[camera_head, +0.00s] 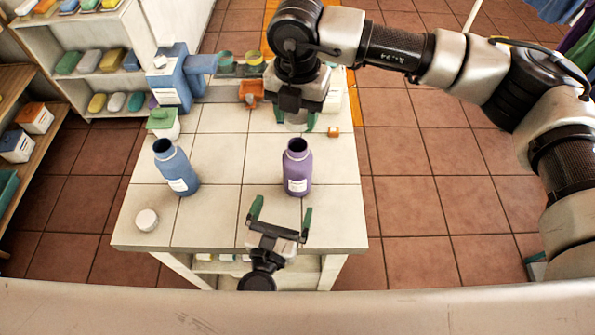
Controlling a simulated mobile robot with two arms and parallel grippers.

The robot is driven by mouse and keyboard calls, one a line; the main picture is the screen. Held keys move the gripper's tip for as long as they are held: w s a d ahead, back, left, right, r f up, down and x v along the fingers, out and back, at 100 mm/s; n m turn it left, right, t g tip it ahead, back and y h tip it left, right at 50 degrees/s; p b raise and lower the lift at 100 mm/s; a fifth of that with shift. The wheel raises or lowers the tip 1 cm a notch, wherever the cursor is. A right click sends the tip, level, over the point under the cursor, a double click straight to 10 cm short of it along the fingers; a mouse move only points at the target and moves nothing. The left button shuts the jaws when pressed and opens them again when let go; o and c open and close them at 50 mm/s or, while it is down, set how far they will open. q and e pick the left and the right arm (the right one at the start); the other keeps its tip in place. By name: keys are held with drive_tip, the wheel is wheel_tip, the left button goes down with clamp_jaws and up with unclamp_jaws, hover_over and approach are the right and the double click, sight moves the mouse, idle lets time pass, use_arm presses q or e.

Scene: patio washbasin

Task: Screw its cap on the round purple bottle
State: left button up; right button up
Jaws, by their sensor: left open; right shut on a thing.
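The round purple bottle (297,172) stands upright and open on the right part of the tiled table. My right gripper (295,121) is just behind and above its mouth, apart from it, shut on a pale cap that is mostly hidden by the gripper. My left gripper (281,215) is open and empty at the front of the table, just in front of the purple bottle, its green fingers apart. A loose white cap (147,220) lies at the table's front left.
An open blue bottle (178,172) stands left of the purple one. The tiles between the bottles are clear.

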use_arm(q)
drive_tip(key=x, duration=1.1)
drive_tip(key=shift+w+d, duration=0.15)
drive_tip(key=shift+w, duration=0.2)
drive_tip(key=c, duration=1.4)
drive_tip(key=shift+o, duration=0.2)
use_arm(e)
hover_over(298, 140)
drive_tip(key=s, duration=0.2)
drive_tip(key=shift+w+f, duration=0.1)
drive_tip(key=shift+f, duration=2.4)
drive_tip(key=shift+f, duration=0.1)
drive_tip(key=shift+f, duration=0.8)
drive_tip(key=shift+f, duration=0.55)
